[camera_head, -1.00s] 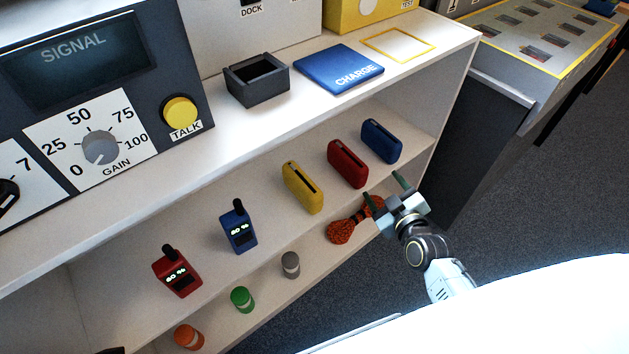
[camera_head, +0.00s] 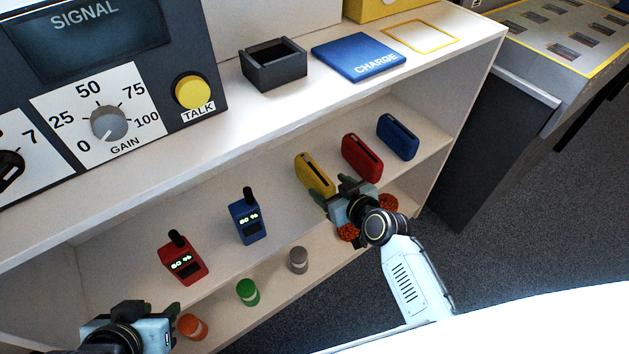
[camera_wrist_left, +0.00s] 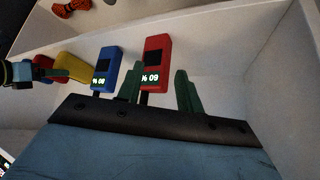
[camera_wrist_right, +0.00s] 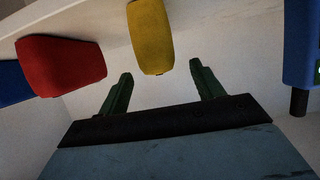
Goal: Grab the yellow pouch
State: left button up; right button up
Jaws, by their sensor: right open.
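The yellow pouch (camera_head: 313,172) stands on the middle shelf, left of the red pouch. My right gripper (camera_head: 329,190) is at its front, the fingers close to its lower part. In the right wrist view the yellow pouch (camera_wrist_right: 150,38) lies ahead of and between the two open green fingers (camera_wrist_right: 160,88); nothing is between them, and I cannot tell whether they touch it. My left gripper (camera_head: 150,313) is at the lower left, near the red radio. In the left wrist view its fingers (camera_wrist_left: 158,88) are apart and empty, with the red radio (camera_wrist_left: 156,62) beyond them.
A red pouch (camera_head: 361,156) and a blue pouch (camera_head: 398,136) stand right of the yellow one. A blue radio (camera_head: 248,217) and a red radio (camera_head: 183,259) stand left. An orange rope bundle (camera_head: 388,203) and several small cylinders are on the lower shelf.

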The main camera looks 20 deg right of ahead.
aim_at(320, 179)
jog(key=b+x, duration=0.1)
jog(key=x, duration=0.1)
jog(key=shift+w+f, duration=0.15)
jog(key=shift+w, duration=0.05)
jog(key=b+x, duration=0.1)
jog(key=x, duration=0.1)
jog(key=shift+w+a+f+b, duration=0.1)
jog(key=shift+w+b, duration=0.2)
jog(key=shift+b, duration=0.1)
pick_arm(q)
jog(key=w+d+r+t+h, duration=0.2)
jog(key=w+d+r+t, duration=0.2)
jog(key=w+r+t, duration=0.3)
notch_tip(320, 179, up, 3)
jog(key=shift+w+d+f+m+t+h, duration=0.15)
jog(key=shift+w+m+t+h, duration=0.15)
jog(key=shift+t, duration=0.2)
pick_arm(e)
jog(key=shift+w, duration=0.1)
jog(key=c, duration=1.2)
pick_arm(q)
jog(key=shift+f, duration=0.1)
